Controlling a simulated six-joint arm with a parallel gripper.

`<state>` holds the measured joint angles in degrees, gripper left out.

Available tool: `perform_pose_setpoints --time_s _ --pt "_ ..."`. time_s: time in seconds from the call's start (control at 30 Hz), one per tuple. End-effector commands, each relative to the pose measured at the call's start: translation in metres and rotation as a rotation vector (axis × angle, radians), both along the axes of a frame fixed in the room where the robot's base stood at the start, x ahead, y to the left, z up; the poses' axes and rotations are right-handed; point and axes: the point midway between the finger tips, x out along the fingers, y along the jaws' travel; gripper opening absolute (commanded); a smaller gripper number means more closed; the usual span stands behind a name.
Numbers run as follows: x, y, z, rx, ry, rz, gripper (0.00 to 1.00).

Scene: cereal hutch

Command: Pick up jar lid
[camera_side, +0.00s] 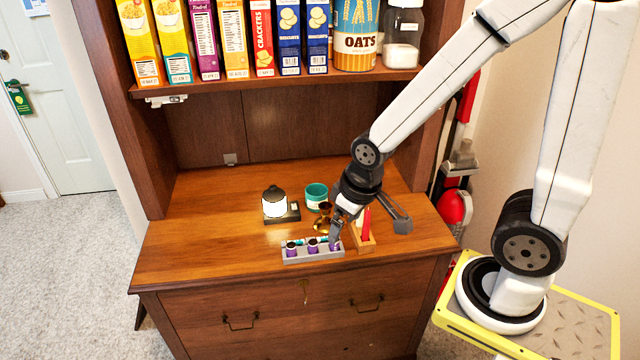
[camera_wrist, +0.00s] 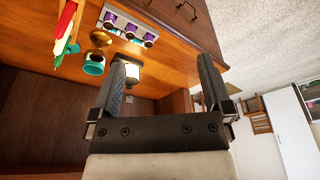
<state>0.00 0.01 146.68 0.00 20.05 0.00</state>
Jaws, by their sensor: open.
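I see no loose lid clearly on the desk. A teal jar (camera_side: 316,191) stands on the desk behind a brass goblet (camera_side: 324,212); the wrist view shows the teal jar (camera_wrist: 93,69) and goblet (camera_wrist: 101,38) left of my fingers. In the wrist view my gripper (camera_wrist: 162,62) is open and empty.
A grey holder (camera_side: 300,257) with purple capsules lies near the front edge. Cereal boxes (camera_side: 205,40) line the shelf above. The desk's left side is clear.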

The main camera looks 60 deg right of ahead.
Motion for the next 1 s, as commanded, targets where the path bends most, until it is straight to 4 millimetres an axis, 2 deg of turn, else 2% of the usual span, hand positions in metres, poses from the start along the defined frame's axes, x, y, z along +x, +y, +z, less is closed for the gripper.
perform_pose_setpoints --time_s 0.3,0.33,0.4,0.77,0.87,1.0 --pt "0.000 0.000 0.000 0.000 0.000 0.000 1.00" --pt "0.000 0.000 0.000 0.000 0.000 0.000 0.94" --pt "0.000 0.000 0.000 0.000 0.000 0.000 0.74" --pt "0.002 -0.001 0.000 0.001 0.000 -0.007 0.74" --pt "0.008 -0.004 0.000 0.004 0.004 -0.030 0.74" --pt "0.027 -0.013 0.000 0.014 0.015 -0.102 0.74"
